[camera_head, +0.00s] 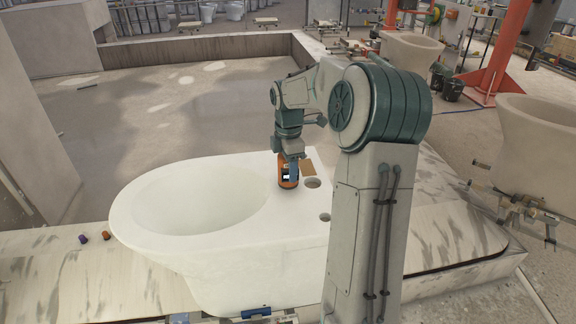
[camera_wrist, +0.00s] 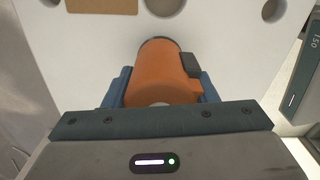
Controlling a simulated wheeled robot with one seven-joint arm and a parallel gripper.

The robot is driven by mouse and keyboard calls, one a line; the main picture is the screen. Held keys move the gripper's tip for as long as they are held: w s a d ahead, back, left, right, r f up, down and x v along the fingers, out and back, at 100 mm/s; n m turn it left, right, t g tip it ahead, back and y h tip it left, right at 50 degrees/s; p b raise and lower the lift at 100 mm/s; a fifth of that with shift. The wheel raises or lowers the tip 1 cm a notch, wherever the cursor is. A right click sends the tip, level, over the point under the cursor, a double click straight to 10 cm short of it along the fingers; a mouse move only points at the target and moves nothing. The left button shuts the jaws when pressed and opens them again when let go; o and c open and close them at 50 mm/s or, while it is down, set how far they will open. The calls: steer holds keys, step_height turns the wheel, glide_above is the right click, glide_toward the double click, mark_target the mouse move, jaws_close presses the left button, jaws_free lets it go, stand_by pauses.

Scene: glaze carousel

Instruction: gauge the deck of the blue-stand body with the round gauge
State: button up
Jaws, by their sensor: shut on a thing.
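A white ceramic body (camera_head: 180,245) with a large oval basin stands in front of me. A blue part (camera_head: 256,313) shows below its front edge. Its flat deck (camera_head: 262,222) has round holes and a tan patch (camera_head: 308,168); the deck also fills the top of the wrist view (camera_wrist: 90,50). My gripper (camera_head: 290,176) points down over the deck, shut on an orange round gauge (camera_head: 284,165) with a dark end. The gauge shows between the blue fingers in the wrist view (camera_wrist: 160,75), beside a deck hole (camera_wrist: 165,5). I cannot tell whether it touches the deck.
A small purple piece (camera_head: 83,239) and an orange piece (camera_head: 106,235) lie on the pale surface at left. Similar bodies (camera_head: 545,135) stand at right on clamped supports. A low wall (camera_head: 190,52) runs behind. A grey labelled block (camera_wrist: 304,85) is at the wrist view's right edge.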

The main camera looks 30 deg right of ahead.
steer(key=shift+f, duration=0.45)
stand_by(0.9)
steer(key=o, duration=1)
steer(key=shift+r, duration=0.1)
step_height(320, 180, up, 14)
steer(key=shift+f+b, duration=0.15)
steer(key=shift+b, duration=0.25)
steer(key=s+a+f+m+t, duration=0.1)
steer(key=s+a+f+m, duration=0.2)
steer(key=s+a+m, duration=0.2)
steer(key=s+a+f+m+t, duration=0.1)
steer(key=s+a+f+m, duration=0.2)
steer(key=s, duration=0.9)
steer(key=s+a+f+m+t, duration=0.1)
steer(key=s+a+f+m, duration=0.2)
steer(key=s+a+m, duration=0.5)
steer(key=shift+s+f+m, duration=0.3)
steer(key=shift+s, duration=0.15)
